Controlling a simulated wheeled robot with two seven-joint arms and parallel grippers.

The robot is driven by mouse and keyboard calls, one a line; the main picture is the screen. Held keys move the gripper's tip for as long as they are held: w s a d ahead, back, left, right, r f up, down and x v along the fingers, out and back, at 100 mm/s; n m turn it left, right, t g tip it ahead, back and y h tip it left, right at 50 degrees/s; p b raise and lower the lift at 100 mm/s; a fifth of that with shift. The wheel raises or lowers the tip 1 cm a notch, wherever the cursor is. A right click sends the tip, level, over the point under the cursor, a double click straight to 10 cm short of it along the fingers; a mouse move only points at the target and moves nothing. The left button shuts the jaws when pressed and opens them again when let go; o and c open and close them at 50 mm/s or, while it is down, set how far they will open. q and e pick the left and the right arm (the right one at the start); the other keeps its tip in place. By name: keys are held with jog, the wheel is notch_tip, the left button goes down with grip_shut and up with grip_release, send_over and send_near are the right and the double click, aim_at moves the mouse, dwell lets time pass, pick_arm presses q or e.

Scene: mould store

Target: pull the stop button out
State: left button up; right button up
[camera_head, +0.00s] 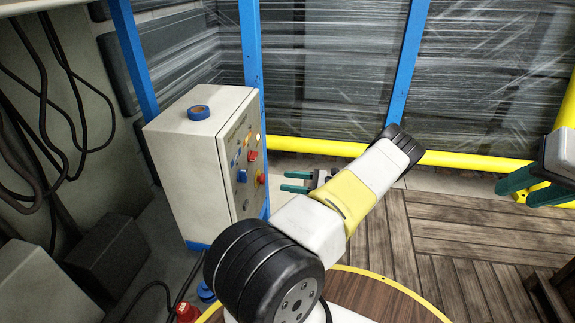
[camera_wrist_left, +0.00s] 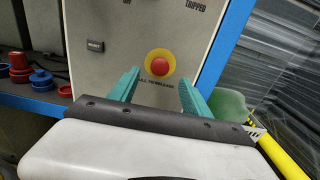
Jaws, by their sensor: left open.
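The stop button (camera_wrist_left: 160,66) is a red mushroom head on a yellow ring, on the front of the grey control cabinet (camera_wrist_left: 205,30). A label under it ends in "TO RELEASE". In the head view the button (camera_head: 261,179) is low on the cabinet's right-hand face. My left gripper (camera_head: 285,181) is open and empty, a short way right of the button and pointing at it. In the left wrist view its green fingers (camera_wrist_left: 160,82) stand either side of the button, apparently short of it. My right gripper (camera_head: 514,194) is at the right edge, its fingers apart and empty.
A blue tape roll (camera_head: 198,113) lies on the cabinet. Another red knob (camera_head: 252,155) sits above the stop button. Red and blue round parts (camera_wrist_left: 40,78) rest on a blue ledge to the left. A yellow rail (camera_head: 460,160) runs behind. Cables (camera_head: 40,100) hang at left.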

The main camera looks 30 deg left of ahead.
aim_at(260, 179)
pick_arm(q)
jog(key=x, duration=0.8)
jog(key=shift+f, duration=0.1)
grip_shut()
jog(key=shift+w, duration=0.1)
dwell(1.2)
